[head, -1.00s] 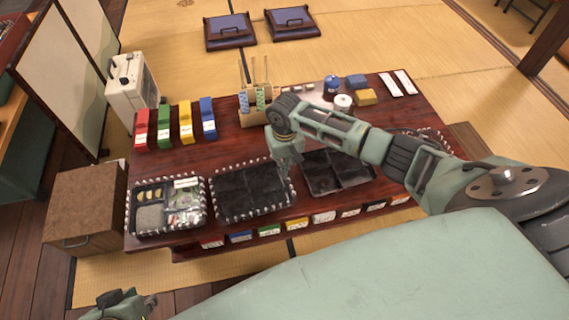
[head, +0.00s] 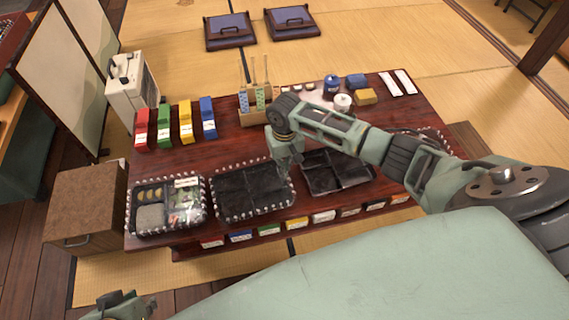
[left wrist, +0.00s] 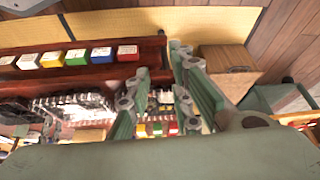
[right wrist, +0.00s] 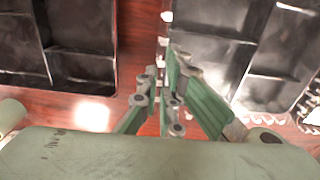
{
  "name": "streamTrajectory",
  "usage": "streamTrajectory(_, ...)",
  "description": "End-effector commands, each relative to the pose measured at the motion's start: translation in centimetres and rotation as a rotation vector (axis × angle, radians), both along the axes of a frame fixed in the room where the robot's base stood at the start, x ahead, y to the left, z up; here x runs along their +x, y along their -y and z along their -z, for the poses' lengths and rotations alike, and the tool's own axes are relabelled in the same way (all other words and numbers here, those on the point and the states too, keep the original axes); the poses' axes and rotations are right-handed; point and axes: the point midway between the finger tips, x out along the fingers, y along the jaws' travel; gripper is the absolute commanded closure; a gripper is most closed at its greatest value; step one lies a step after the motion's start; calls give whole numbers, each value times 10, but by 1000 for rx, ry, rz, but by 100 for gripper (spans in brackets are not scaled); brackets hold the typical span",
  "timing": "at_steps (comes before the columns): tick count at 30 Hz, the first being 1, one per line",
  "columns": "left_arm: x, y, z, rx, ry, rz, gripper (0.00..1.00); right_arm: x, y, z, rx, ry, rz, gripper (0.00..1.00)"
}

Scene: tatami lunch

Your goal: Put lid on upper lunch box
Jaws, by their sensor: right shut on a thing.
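Several black, divided lunch boxes lie on the dark red table. In the head view, a pale-beaded, apparently clear lid (head: 213,201) lies at the middle-left black box (head: 240,190); whether it is fully seated cannot be told. My right gripper (head: 287,172) is at this box's right edge, shut on the lid's edge. In the right wrist view, my right fingers (right wrist: 165,85) are close together between two boxes, the right one beaded. My left gripper (head: 150,303) is low at the left, apart from the table; in the left wrist view, its fingers (left wrist: 160,75) are apart and empty.
A filled, bead-rimmed box (head: 150,218) stands at the left end. A bare black box (head: 330,175) lies right of my right gripper. Coloured holders (head: 187,120), a utensil stand (head: 255,115) and jars (head: 331,87) stand behind. A brown cabinet (head: 90,195) stands left.

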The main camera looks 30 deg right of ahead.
Motion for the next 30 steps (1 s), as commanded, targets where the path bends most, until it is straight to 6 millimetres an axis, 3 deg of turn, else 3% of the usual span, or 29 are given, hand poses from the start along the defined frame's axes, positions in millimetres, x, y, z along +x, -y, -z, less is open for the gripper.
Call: streamTrajectory(30,-20,-5,2,16,-84,-7,80,0,0,3,1,0,1,100)
